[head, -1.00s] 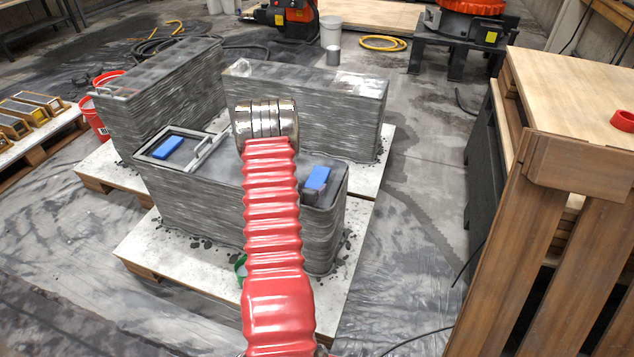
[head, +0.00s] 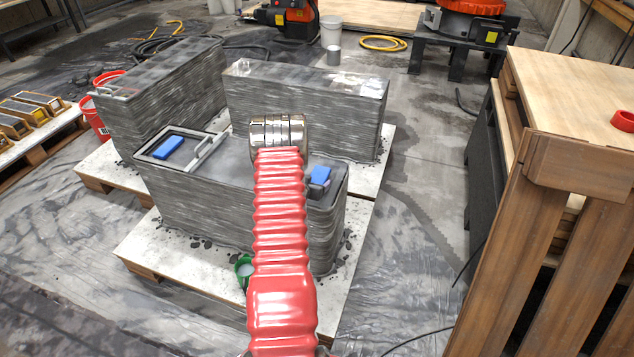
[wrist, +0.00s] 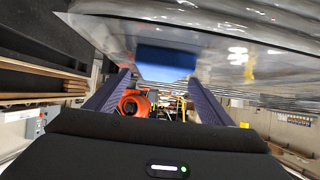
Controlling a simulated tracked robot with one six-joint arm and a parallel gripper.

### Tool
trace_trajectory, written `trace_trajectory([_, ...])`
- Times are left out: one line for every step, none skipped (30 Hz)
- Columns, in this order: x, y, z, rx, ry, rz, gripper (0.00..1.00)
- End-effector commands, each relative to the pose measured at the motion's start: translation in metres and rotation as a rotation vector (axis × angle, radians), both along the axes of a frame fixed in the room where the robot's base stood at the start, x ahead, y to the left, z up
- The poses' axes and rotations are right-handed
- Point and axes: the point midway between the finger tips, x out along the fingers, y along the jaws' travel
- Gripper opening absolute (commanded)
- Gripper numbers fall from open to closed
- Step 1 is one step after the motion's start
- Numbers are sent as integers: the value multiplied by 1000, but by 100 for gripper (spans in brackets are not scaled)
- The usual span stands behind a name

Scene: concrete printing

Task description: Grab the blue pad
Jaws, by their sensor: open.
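Two blue pads show in the head view. One blue pad (head: 320,175) lies at the right end of the front grey layered block (head: 195,205), just right of my arm. The other blue pad (head: 168,147) lies in a framed recess at the block's left end. In the wrist view a blue pad (wrist: 166,61) sits on a grey surface, ahead of and between the fingertips; I cannot tell which pad it is. My gripper (wrist: 161,76) is open, its two dark fingers apart and nothing held.
A grey handle-like bar (head: 207,150) stands beside the left recess. A taller layered block (head: 310,105) stands behind, another (head: 165,95) at back left. A green cup (head: 243,271) is left of my arm. A wooden crate (head: 560,190) stands at right.

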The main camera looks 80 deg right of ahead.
Motion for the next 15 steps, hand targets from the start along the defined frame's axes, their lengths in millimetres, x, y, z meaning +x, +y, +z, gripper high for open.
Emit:
trace_trajectory([-1, -5, -4, 1, 0, -1, 75])
trace_trajectory([-1, -7, -5, 1, -1, 0, 75])
trace_trajectory([-1, -10, -6, 1, -1, 0, 75])
trace_trajectory([-1, -12, -7, 1, -1, 0, 75])
trace_trajectory([-1, -14, -8, 1, -1, 0, 75])
trace_trajectory([-1, -15, -9, 1, -1, 0, 75])
trace_trajectory([-1, -15, -9, 1, -1, 0, 75])
trace_trajectory([-1, -16, -9, 1, -1, 0, 75])
trace_trajectory([-2, -16, -9, 1, -1, 0, 75])
trace_trajectory([-1, -16, -9, 1, 0, 0, 75])
trace_trajectory([-1, -16, -9, 1, 0, 0, 75])
trace_trajectory([-1, -16, -9, 1, 0, 0, 75])
trace_trajectory([-1, -16, -9, 1, 0, 0, 75])
trace_trajectory([-1, -16, -9, 1, 0, 0, 75])
trace_trajectory([-1, -16, -9, 1, 0, 0, 75])
